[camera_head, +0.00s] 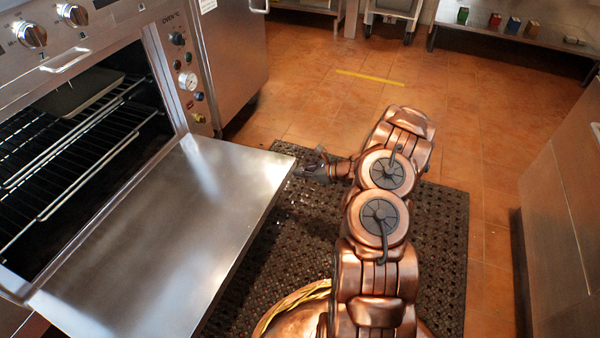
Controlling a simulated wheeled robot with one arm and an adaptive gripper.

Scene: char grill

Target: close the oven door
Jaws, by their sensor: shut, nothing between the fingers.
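The oven (177,28) stands at the left with its cavity exposed. Its door (165,235) is a flat steel panel, folded down and lying about level, reaching out to the right from the bottom of the opening. My gripper (304,170) is at the door's far right corner, beside its outer edge. It is small and dark in the picture, and its fingers are shut with nothing in them. I cannot tell whether it touches the door edge. The door's underside is hidden.
Wire racks (80,150) and a dark tray (82,92) are inside the oven. A black perforated mat (440,240) lies on the orange tiled floor (470,120). A steel cabinet (565,200) stands at the right. A low shelf (545,38) holds small boxes at the back. The floor behind the mat is clear.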

